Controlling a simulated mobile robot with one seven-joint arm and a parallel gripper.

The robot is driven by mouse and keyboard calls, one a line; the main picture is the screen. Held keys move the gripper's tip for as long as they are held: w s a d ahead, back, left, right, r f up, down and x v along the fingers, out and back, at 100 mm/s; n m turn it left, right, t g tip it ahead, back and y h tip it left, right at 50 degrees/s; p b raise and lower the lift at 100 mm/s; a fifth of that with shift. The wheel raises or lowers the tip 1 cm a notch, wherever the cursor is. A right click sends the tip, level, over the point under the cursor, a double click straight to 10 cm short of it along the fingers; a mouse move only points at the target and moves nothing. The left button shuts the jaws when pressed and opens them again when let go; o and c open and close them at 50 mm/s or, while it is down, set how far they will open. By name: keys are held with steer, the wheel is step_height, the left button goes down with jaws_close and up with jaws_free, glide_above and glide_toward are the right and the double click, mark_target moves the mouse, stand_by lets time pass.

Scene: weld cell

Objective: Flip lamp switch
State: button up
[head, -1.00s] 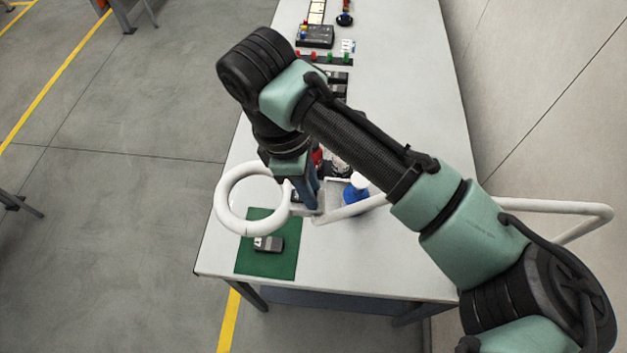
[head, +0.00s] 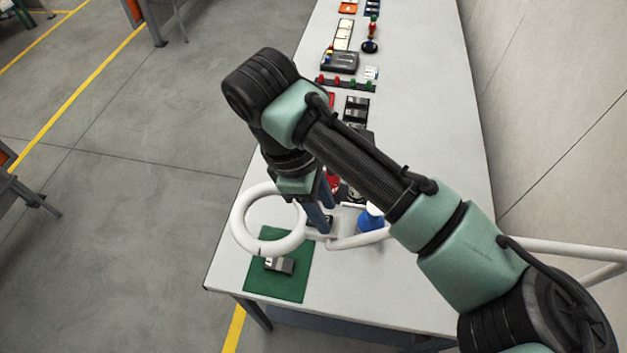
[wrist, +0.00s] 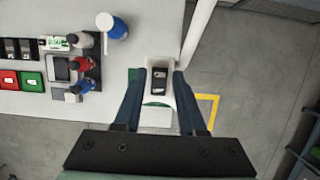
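The lamp is a white ring (head: 240,225) on a white tubular arm (head: 362,237), over the near end of the bench. In the wrist view, a black rocker switch (wrist: 159,80) sits on the lamp's white housing (wrist: 160,62). My gripper (wrist: 161,72) is open, with one blue finger on each side of the switch. Whether the fingers touch the housing I cannot tell. In the head view my gripper (head: 322,228) points down beside the ring, where the ring meets the arm. The switch is mostly hidden there by the fingers.
A green mat (head: 292,285) with a small grey part (head: 280,265) lies under the ring. A blue bottle with a white top (head: 370,218) stands close right of my gripper. Red and green buttons (wrist: 30,82) and other items line the bench (head: 430,130). A wall stands at the right.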

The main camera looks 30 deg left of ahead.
steer(key=v, duration=1.2)
steer(key=shift+b, duration=0.35)
